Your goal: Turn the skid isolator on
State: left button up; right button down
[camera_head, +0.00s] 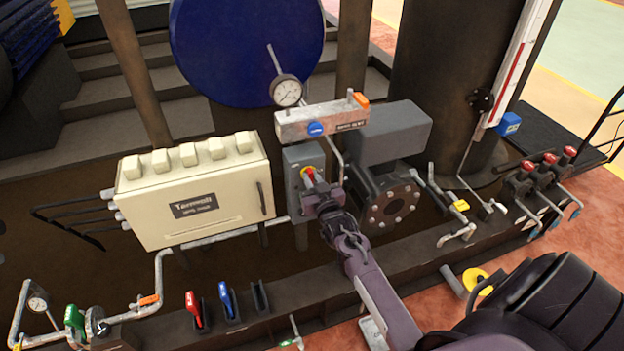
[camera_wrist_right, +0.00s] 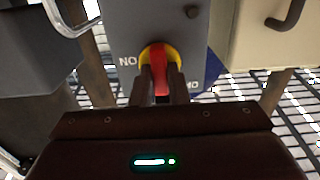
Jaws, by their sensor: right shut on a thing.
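The skid isolator is a grey box (camera_head: 301,157) with a red handle (camera_head: 309,173) on a yellow disc, standing between the cream cabinet and the pump. In the right wrist view the red handle (camera_wrist_right: 160,72) stands upright on the yellow disc (camera_wrist_right: 144,60), with lettering on both sides of it that I cannot fully read. My right gripper (camera_head: 315,184) has its two fingers on either side of the handle, shut on it; the fingers also show in the right wrist view (camera_wrist_right: 161,86). The handle's lower part is partly hidden by the fingers. My left gripper is not in view.
The cream cabinet (camera_head: 195,190) stands left of the isolator. A flanged pump (camera_head: 390,204) is close on the right. A metal block with a gauge (camera_head: 322,120) sits just above. Red and blue levers (camera_head: 226,300) stand on the front skid rail. Red-handled valves (camera_head: 549,160) are at the far right.

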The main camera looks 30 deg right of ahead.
jog(key=shift+m, duration=0.3)
jog(key=m, duration=0.3)
jog(key=shift+m, duration=0.3)
jog(key=shift+d+f+m+p, duration=0.15)
jog(key=shift+m+p, duration=0.4)
jog(key=shift+m, duration=2.8)
jog(key=shift+d+f+m+p, duration=0.1)
jog(key=shift+m+p, duration=0.45)
jog(key=shift+m, duration=2.8)
jog(key=c, duration=1.4)
grip_release()
jog(key=shift+s, duration=0.1)
